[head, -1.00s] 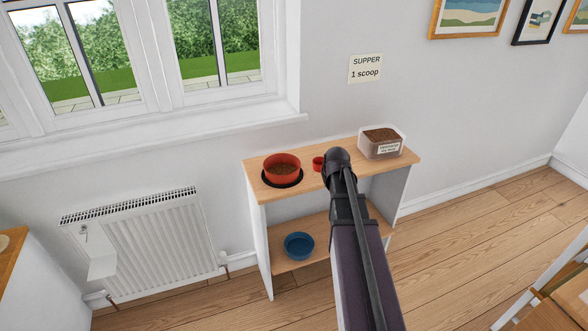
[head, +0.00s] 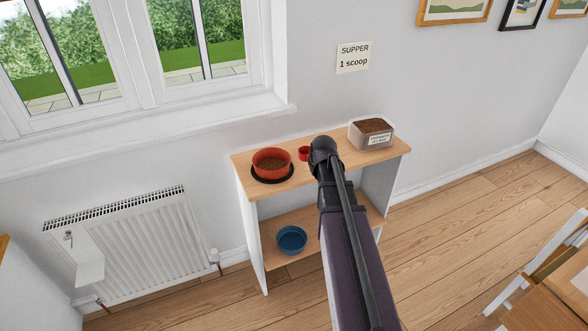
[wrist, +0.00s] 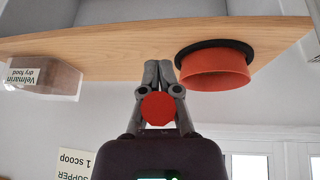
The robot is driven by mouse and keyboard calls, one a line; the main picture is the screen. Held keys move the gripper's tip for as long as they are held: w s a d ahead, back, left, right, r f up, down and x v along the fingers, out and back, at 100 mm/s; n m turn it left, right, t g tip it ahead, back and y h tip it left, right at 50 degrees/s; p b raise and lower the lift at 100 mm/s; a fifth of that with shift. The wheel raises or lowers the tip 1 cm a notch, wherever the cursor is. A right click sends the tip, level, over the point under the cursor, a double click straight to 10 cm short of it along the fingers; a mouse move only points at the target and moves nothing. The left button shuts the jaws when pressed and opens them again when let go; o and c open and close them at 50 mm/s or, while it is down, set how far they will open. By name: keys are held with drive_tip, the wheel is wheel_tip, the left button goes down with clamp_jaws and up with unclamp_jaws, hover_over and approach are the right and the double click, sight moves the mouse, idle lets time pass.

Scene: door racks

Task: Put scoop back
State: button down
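The red scoop (head: 304,153) shows just left of my gripper's wrist in the head view, between the red bowl and the food box. In the wrist view its round red face (wrist: 158,109) sits between my gripper's fingers (wrist: 158,70). The fingers are nearly together and look shut on it; the handle is hidden. The clear food box (head: 371,135), full of brown kibble, stands at the right end of the shelf unit's top. It also shows in the wrist view (wrist: 45,78). I cannot tell whether the scoop touches the top.
The red bowl (head: 272,164) with kibble sits on a black mat at the left of the wooden top (head: 396,153). A blue bowl (head: 291,240) is on the lower shelf. A "SUPPER 1 scoop" note (head: 353,57) hangs above. A radiator (head: 130,245) is at left.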

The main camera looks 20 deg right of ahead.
sight(303, 151)
drive_tip(key=s+a+n+y, duration=0.1)
drive_tip(key=s+a+n, duration=0.2)
drive_tip(key=s+a, duration=0.2)
drive_tip(key=shift+s+a+y, duration=0.2)
drive_tip(key=shift+s+y, duration=0.1)
drive_tip(key=shift+s, duration=0.15)
drive_tip(key=w+d, duration=0.2)
drive_tip(key=w, duration=0.2)
drive_tip(key=w+d+f+b, duration=0.1)
drive_tip(key=w+d, duration=0.1)
drive_tip(key=w, duration=0.2)
drive_tip(key=w+d, duration=0.2)
drive_tip(key=w, duration=0.3)
drive_tip(key=shift+w+d+f, duration=0.1)
drive_tip(key=shift+d+f, duration=0.1)
drive_tip(key=shift+d, duration=0.05)
drive_tip(key=shift+w, duration=0.15)
drive_tip(key=shift+w+d, duration=0.2)
drive_tip(key=shift+w, duration=0.05)
drive_tip(key=shift+w+d+f+b, duration=0.1)
drive_tip(key=shift+w+f+b, duration=0.15)
drive_tip(key=shift+f+b, duration=1.6)
drive_tip(key=shift+b, duration=0.2)
drive_tip(key=shift+f+b, duration=0.25)
drive_tip(key=shift+b, duration=0.05)
